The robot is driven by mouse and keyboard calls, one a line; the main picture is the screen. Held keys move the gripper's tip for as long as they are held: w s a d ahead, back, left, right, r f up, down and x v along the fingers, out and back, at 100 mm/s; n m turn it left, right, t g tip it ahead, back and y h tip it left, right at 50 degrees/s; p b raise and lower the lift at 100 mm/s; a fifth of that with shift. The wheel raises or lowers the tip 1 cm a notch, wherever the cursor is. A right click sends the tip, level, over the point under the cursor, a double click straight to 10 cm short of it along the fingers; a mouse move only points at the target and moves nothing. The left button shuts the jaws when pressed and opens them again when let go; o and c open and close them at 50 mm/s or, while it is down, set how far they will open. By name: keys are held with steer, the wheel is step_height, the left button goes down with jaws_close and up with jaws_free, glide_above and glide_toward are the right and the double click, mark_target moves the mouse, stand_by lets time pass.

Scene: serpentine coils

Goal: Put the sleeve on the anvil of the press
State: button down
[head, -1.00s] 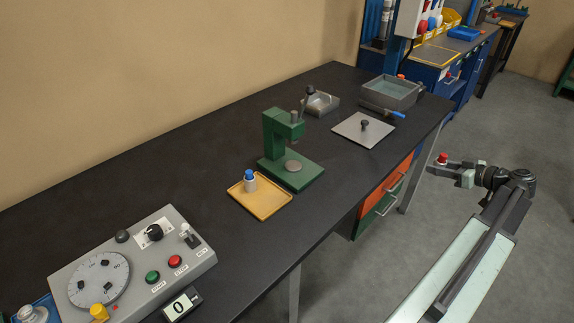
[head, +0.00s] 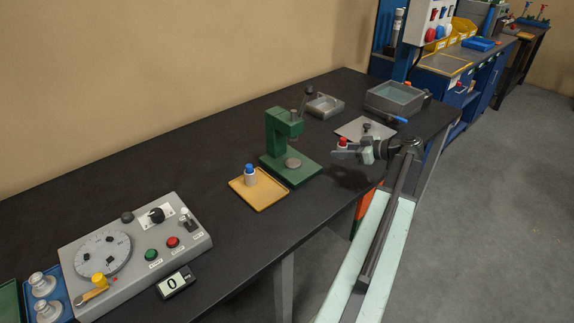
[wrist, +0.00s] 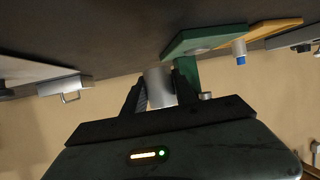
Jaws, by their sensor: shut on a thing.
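My gripper (head: 346,147) is shut on a pale grey sleeve with a red top (head: 343,142). In the wrist view the sleeve's grey side (wrist: 158,86) shows between the fingers. I hold it above the bench, to the right of the green press (head: 280,138) and apart from it. The press's anvil, a round grey disc (head: 293,163), lies bare on its green base. The press also shows in the wrist view (wrist: 185,72). A second grey piece with a blue top (head: 250,175) stands upright on the yellow tray (head: 262,198), left of the press.
A grey open box (head: 325,105) and a larger grey bin (head: 394,97) stand at the back. A control box (head: 135,245) is at the front left. Black bench is clear between it and the tray.

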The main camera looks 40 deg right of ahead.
steer(key=shift+m+h, duration=0.3)
steer(key=s+a, duration=0.2)
steer(key=a, duration=0.1)
steer(key=s+a, duration=0.2)
steer(key=a, duration=0.1)
steer(key=s+a+f+b, duration=0.1)
steer(key=s+a, duration=0.1)
steer(key=a, duration=0.1)
steer(key=shift+a, duration=0.1)
glide_toward(293, 162)
steer(key=w, duration=0.2)
steer(key=w+a, duration=0.1)
steer(key=w, duration=0.2)
steer(key=shift+r, duration=0.15)
steer(key=w, duration=0.3)
steer(key=shift+w+a, duration=0.1)
steer(key=shift+a, duration=0.15)
steer(key=shift+w+a+f+b, duration=0.1)
steer(key=shift+w+f+b, duration=0.1)
steer(key=shift+f+b, duration=0.3)
steer(key=shift+w+f+b, duration=0.25)
steer(key=shift+f+b, duration=0.2)
steer(key=shift+f, duration=0.05)
steer(key=shift+r, duration=0.25)
steer(key=shift+f, duration=0.25)
steer(key=c, duration=1)
jaws_free()
steer(key=shift+r, duration=0.1)
steer(key=shift+r, duration=0.1)
